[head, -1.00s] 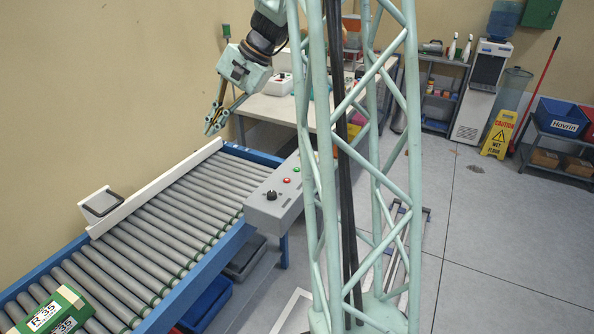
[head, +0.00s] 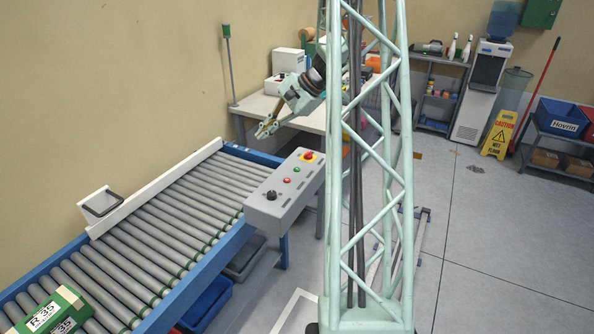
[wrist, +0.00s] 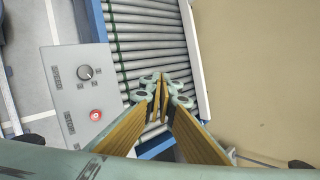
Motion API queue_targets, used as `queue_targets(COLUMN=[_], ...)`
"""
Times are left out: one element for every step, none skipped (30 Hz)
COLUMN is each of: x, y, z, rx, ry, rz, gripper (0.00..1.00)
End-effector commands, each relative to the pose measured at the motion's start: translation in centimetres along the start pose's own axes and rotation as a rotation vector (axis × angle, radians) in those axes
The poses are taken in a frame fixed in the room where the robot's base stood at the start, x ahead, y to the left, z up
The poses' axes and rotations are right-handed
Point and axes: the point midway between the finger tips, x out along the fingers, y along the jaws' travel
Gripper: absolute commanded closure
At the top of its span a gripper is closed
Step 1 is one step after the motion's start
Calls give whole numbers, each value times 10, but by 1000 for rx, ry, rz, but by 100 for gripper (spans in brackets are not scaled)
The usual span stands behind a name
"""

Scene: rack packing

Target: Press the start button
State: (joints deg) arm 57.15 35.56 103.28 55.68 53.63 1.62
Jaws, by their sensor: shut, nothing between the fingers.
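The grey control box (head: 284,201) stands at the right side of the conveyor. On its top are a black knob (head: 271,195), a red button (head: 287,181), a green button (head: 297,169) and a red mushroom button on yellow (head: 308,157). My gripper (head: 264,131) is shut and empty, above the far end of the conveyor and apart from the box. In the wrist view, my gripper (wrist: 162,92) is right of the box (wrist: 68,92), where the knob (wrist: 85,72) and red button (wrist: 96,115) show. The green button is not visible there.
The roller conveyor (head: 180,205) runs beside the box, with a green carton (head: 55,312) at its near end. A table (head: 262,108) with a white box stands behind. A thin post (head: 230,65) rises near the wall. Floor right of my column is mostly clear.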

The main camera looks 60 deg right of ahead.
Motion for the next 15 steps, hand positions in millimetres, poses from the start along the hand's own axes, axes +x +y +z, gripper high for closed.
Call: queue_targets(x=[0, 0, 0, 0, 0, 0, 0, 0, -1, -1, -1, -1, -2, -2, -2], y=[5, 6, 9, 11, 14, 16, 19, 21, 25, 28, 30, 34, 36, 39, 42], z=[-15, -22, -32, -39, -47, -57, -64, -72, -82, -89, -96, -106, -112, -119, -127], rx=[23, 36, 52, 64, 77, 93, 105, 117, 133, 145, 157, 173, 183, 194, 206], ry=[4, 6, 9, 11, 13, 16, 18, 21, 24, 26, 28, 31, 33, 35, 38], rz=[-10, -16, -24, -29, -35, -44, -50, -56, -64, -70, -76, -84, -90, -95, -102], gripper=[100, 100, 100, 100, 100, 100, 100, 100, 100, 100, 100, 100, 100, 100, 100])
